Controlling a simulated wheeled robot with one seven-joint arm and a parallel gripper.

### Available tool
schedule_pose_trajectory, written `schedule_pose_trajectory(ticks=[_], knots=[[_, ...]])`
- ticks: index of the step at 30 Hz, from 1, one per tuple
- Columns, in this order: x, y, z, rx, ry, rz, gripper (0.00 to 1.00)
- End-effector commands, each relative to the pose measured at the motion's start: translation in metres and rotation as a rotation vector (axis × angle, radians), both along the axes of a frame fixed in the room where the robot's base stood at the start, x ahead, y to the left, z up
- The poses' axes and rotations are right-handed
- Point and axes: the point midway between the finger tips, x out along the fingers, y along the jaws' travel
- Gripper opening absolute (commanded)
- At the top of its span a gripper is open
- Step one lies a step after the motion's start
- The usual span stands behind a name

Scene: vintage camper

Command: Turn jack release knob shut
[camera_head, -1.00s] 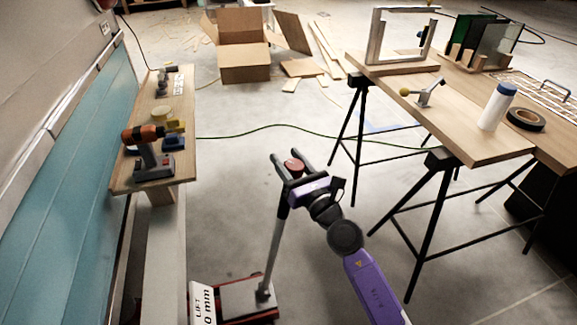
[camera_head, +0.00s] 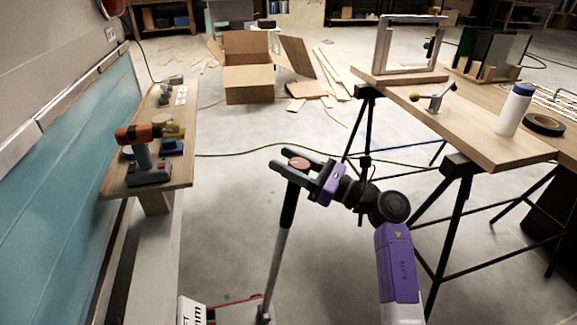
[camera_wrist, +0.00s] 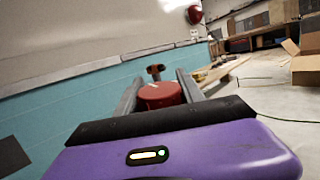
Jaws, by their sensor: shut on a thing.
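The red round jack release knob (camera_head: 299,164) sits at the top of the jack's upright handle (camera_head: 284,225). My gripper (camera_head: 294,161) is around the knob, with one finger on each side of it, and is shut on it. In the wrist view the red knob (camera_wrist: 160,95) lies between the two grey fingers of my gripper (camera_wrist: 160,90). The jack's base (camera_head: 240,310) is at the bottom edge of the head view, partly cut off, with a white label beside it.
A wooden bench with an orange drill (camera_head: 148,150) runs along the teal camper wall (camera_head: 60,190) at left. A trestle table (camera_head: 470,130) with a white bottle (camera_head: 513,110) stands at right. A cardboard box (camera_head: 249,78) lies behind; the floor between is mostly clear.

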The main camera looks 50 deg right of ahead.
Motion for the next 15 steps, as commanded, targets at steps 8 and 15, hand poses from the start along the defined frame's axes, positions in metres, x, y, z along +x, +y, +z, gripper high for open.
schedule_pose_trajectory(ticks=[8, 15], knots=[[0.0000, 0.0022, -0.0009, -0.009, -0.011, 0.088, 0.05], [-0.0003, 0.0035, -0.0004, -0.011, -0.014, 0.108, 0.05]])
